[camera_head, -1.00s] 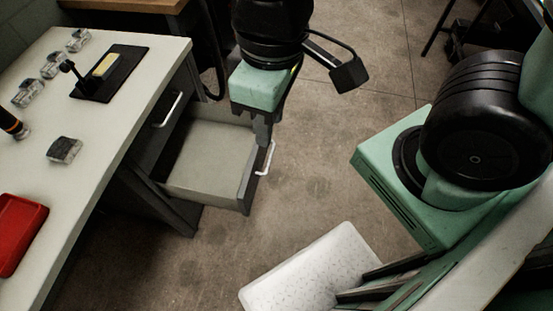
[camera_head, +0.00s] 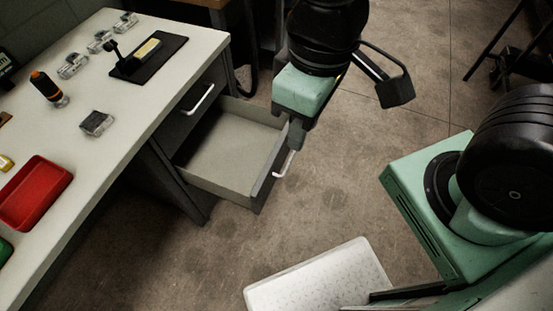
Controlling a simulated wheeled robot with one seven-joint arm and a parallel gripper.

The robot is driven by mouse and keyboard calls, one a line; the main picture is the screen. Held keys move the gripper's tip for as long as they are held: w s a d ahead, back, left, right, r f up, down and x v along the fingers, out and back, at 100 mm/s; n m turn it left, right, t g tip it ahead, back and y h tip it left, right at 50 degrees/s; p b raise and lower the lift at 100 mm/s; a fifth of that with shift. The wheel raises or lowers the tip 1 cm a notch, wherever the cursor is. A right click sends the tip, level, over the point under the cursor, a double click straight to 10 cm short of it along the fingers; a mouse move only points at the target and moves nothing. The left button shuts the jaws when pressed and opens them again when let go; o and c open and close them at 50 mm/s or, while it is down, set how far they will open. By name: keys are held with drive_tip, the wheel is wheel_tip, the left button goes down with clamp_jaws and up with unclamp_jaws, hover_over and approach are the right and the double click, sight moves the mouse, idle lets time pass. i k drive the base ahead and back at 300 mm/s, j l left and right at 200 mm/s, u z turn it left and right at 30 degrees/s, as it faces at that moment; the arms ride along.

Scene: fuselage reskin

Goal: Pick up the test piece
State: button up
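I cannot tell for sure which object is the test piece. A small dark grey block with a light edge (camera_head: 97,123) lies alone on the white bench top. A yellowish block (camera_head: 147,48) lies on a black mat (camera_head: 172,42) farther back, beside a small black stand (camera_head: 113,48). My gripper (camera_head: 297,137) points down at the front of the open drawer (camera_head: 226,155), close to its handle (camera_head: 284,165). Its fingertips are small and dark, so I cannot tell whether they are open or touch the drawer. I see nothing held in it.
The white bench (camera_head: 140,95) also bears several clear parts (camera_head: 72,65), an orange and black tool (camera_head: 47,88) and a red tray (camera_head: 35,192). The drawer looks empty. A white padded seat (camera_head: 320,277) stands at the bottom.

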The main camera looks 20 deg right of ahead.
sight(146, 52)
drive_tip(key=i+j+u, duration=0.15)
drive_tip(key=i+j, duration=0.25)
drive_tip(key=i+j+u, duration=0.15)
drive_tip(key=i+j, duration=0.15)
drive_tip(key=i, duration=0.2)
